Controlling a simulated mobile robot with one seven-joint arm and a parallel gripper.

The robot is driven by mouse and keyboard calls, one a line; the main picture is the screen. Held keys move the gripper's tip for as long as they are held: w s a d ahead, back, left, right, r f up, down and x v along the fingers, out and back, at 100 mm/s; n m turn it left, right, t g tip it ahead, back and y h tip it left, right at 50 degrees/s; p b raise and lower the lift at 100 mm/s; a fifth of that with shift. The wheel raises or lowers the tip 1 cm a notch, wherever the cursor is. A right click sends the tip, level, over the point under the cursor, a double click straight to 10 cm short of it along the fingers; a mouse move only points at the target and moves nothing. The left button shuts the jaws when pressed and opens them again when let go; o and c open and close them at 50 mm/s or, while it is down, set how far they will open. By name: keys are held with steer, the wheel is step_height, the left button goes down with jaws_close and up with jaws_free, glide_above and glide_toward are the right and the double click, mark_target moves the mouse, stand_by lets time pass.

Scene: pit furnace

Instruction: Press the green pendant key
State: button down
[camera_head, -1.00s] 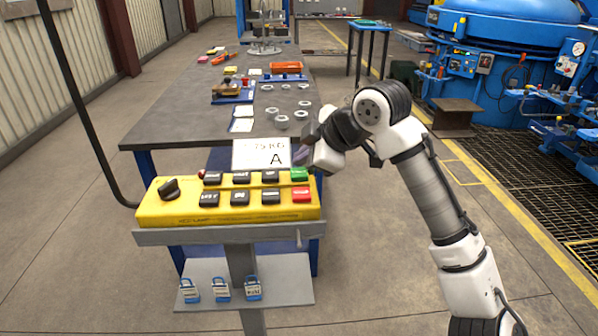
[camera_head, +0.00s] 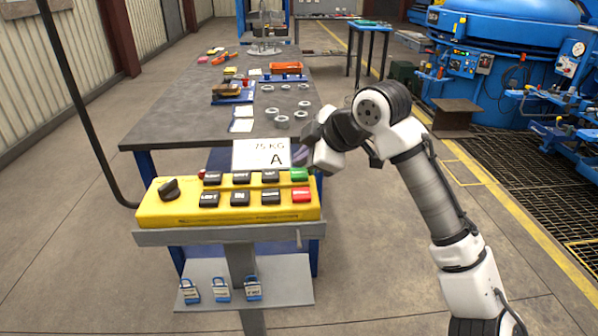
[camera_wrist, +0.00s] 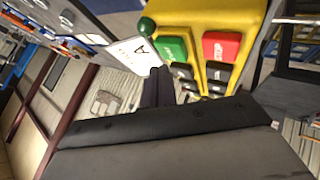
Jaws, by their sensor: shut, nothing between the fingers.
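The green key (camera_head: 299,174) is at the far right end of the back row of keys on the yellow pendant (camera_head: 160,212). It also shows in the wrist view (camera_wrist: 173,49), beside the red key (camera_wrist: 221,46). My gripper (camera_head: 301,156) is just behind and above the green key in the head view, partly hidden by my wrist. In the wrist view its dark fingers (camera_wrist: 159,74) are together and empty, with the tips close to the green key's near edge. I cannot tell whether they touch it.
Several black keys (camera_head: 240,198) and a black rotary knob (camera_head: 168,188) share the pendant. A white card marked A (camera_head: 262,154) stands right behind it. A long grey workbench (camera_head: 190,122) holds metal rings. Floor is open at left.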

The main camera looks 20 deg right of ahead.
mark_target(304, 174)
steer(key=shift+f, duration=0.15)
stand_by(0.3)
steer(key=shift+f, duration=0.3)
steer(key=shift+f+b, duration=0.45)
steer(key=shift+b, duration=0.05)
stand_by(0.5)
stand_by(0.3)
steer(key=shift+r+p, duration=0.75)
steer(key=shift+r, duration=0.15)
steer(key=shift+r+p, duration=2)
steer(key=shift+r, duration=0.45)
